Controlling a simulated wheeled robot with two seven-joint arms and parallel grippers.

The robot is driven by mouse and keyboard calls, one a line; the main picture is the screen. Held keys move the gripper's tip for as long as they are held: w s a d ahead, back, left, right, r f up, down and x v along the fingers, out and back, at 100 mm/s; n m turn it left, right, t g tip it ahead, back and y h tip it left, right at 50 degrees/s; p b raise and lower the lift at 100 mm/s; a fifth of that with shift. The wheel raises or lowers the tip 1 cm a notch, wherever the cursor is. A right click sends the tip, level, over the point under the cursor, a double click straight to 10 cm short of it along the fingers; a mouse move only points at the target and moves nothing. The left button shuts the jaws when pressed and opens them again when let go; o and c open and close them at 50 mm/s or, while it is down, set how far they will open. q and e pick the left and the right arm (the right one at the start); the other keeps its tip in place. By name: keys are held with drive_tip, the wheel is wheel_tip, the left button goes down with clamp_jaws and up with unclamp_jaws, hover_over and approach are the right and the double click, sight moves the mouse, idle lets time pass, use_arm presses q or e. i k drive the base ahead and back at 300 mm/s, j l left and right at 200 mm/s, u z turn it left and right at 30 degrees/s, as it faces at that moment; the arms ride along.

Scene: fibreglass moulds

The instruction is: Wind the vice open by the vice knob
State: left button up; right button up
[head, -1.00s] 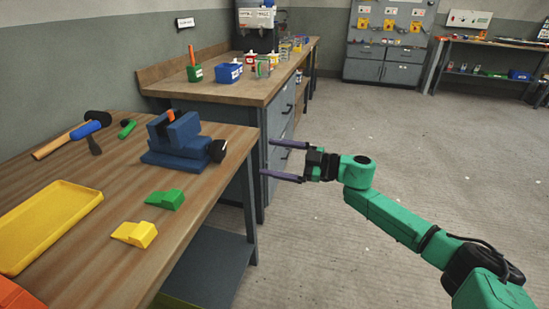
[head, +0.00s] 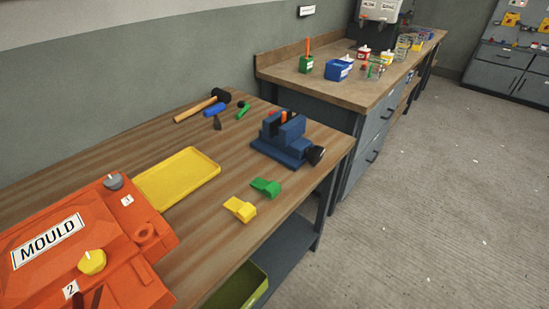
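The blue vice (head: 283,139) stands near the right edge of the wooden bench. Its black vice knob (head: 315,154) sticks out from its right side, by the bench edge. A small orange piece shows between the jaws. How far apart the jaws are is hard to tell at this size. Neither of my grippers shows in the head view now, and nothing of mine touches the vice or the knob.
Green and yellow wedges (head: 240,209) lie in front of the vice. A yellow tray (head: 178,178), an orange mould (head: 85,250) and a mallet (head: 202,105) are on the bench (head: 215,250). A second bench (head: 325,85) stands behind.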

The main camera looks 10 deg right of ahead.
sight(315, 154)
drive_tip(key=l+u, duration=0.25)
drive_tip(key=u, duration=0.25)
drive_tip(key=l+u, duration=0.25)
drive_tip(key=u, duration=0.25)
drive_tip(key=l+u, duration=0.25)
drive_tip(key=u, duration=0.2)
drive_tip(key=l+u, duration=0.2)
drive_tip(key=u, duration=0.3)
drive_tip(key=k+l+u, duration=0.15)
drive_tip(key=u, duration=0.35)
drive_tip(key=k+l+u, duration=0.15)
drive_tip(key=u, duration=0.35)
